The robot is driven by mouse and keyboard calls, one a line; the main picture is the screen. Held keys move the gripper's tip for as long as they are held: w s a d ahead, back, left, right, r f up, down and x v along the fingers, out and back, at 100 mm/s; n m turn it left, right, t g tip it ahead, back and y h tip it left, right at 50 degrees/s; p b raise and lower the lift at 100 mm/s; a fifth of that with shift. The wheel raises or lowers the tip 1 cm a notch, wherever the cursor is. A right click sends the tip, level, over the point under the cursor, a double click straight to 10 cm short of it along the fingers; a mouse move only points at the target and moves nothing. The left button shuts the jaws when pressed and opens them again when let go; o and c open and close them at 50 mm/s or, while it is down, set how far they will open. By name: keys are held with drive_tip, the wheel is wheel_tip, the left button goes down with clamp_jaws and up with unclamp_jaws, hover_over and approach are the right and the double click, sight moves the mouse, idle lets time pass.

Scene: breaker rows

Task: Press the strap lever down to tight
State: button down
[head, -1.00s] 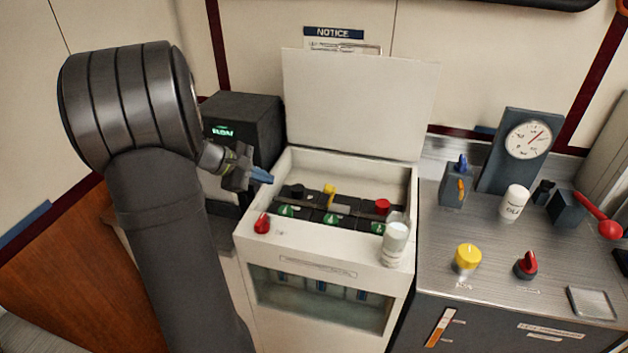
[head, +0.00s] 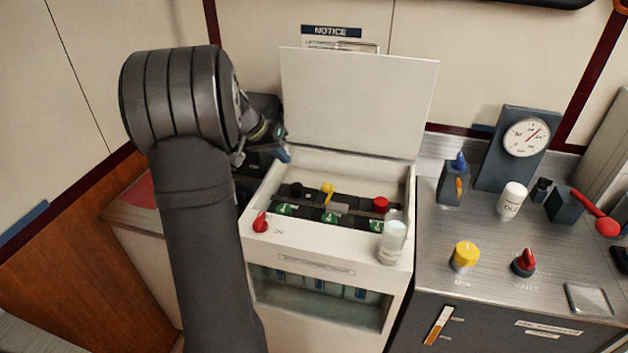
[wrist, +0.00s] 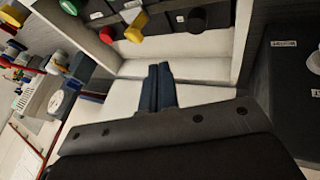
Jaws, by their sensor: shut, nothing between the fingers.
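A small yellow lever (head: 327,189) stands up in the middle of the open white box, beside a grey strap piece (head: 338,208) over the black batteries; I take it as the strap lever. Its exact tilt is hard to tell. It also shows in the wrist view (wrist: 136,27). My gripper (head: 285,156) is at the back left corner of the box, above its rim and apart from the lever. Its blue fingers (wrist: 161,72) are together and empty in the wrist view. No label for tight is readable.
The raised white lid (head: 360,100) stands behind the box, close to the gripper. A black terminal (head: 296,190) and a red terminal (head: 381,204) flank the lever. A red knob (head: 260,222) and a clear-topped jar (head: 392,242) are on the front rim. A metal bench (head: 500,235) is right.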

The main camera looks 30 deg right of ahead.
idle(0.3)
drive_tip(key=s+d+r+x, duration=0.1)
drive_tip(key=s+x, duration=0.1)
drive_tip(key=x, duration=1)
drive_tip(key=shift+s+d+f, duration=0.25)
drive_tip(key=shift+s+d, duration=0.05)
drive_tip(key=shift+d, duration=0.05)
drive_tip(key=shift+s+r, duration=0.1)
